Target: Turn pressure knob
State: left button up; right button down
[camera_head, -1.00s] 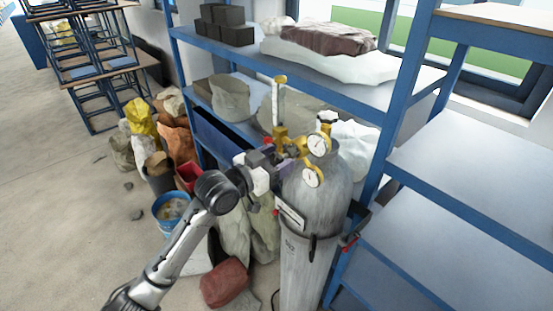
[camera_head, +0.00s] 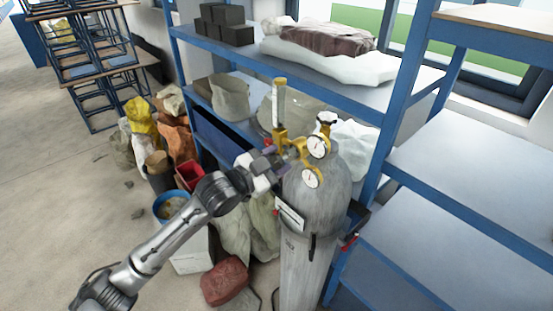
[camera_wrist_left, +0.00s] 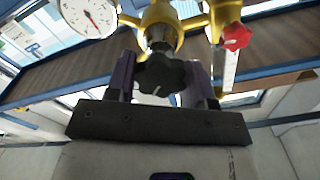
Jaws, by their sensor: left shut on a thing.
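The black pressure knob (camera_wrist_left: 162,76) sits on the brass regulator (camera_wrist_left: 160,22) in the left wrist view. My left gripper (camera_wrist_left: 163,80) has its two purple fingers on either side of the knob, shut on it. In the head view my left gripper (camera_head: 276,160) reaches the left side of the regulator (camera_head: 297,147), and the knob is hidden there. The regulator, with two round gauges (camera_head: 317,147) and an upright flow tube (camera_head: 278,102), is on top of a grey gas cylinder (camera_head: 312,195). My right gripper is not in view.
A red knob (camera_wrist_left: 236,37) is close to the right finger in the wrist view. Blue shelving (camera_head: 385,110) stands behind and right of the cylinder. Sacks (camera_head: 170,135), a blue bucket (camera_head: 170,207) and a red bag (camera_head: 225,282) lie on the floor at left.

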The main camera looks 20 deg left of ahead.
pick_arm(q)
jog(key=o, duration=0.9)
jog(key=shift+c, duration=0.2)
jog(key=shift+o, duration=0.2)
jog(key=b+v, duration=0.3)
jog(key=v, duration=1)
jog(key=shift+s+a+b, duration=0.2)
jog(key=shift+s+b, duration=0.1)
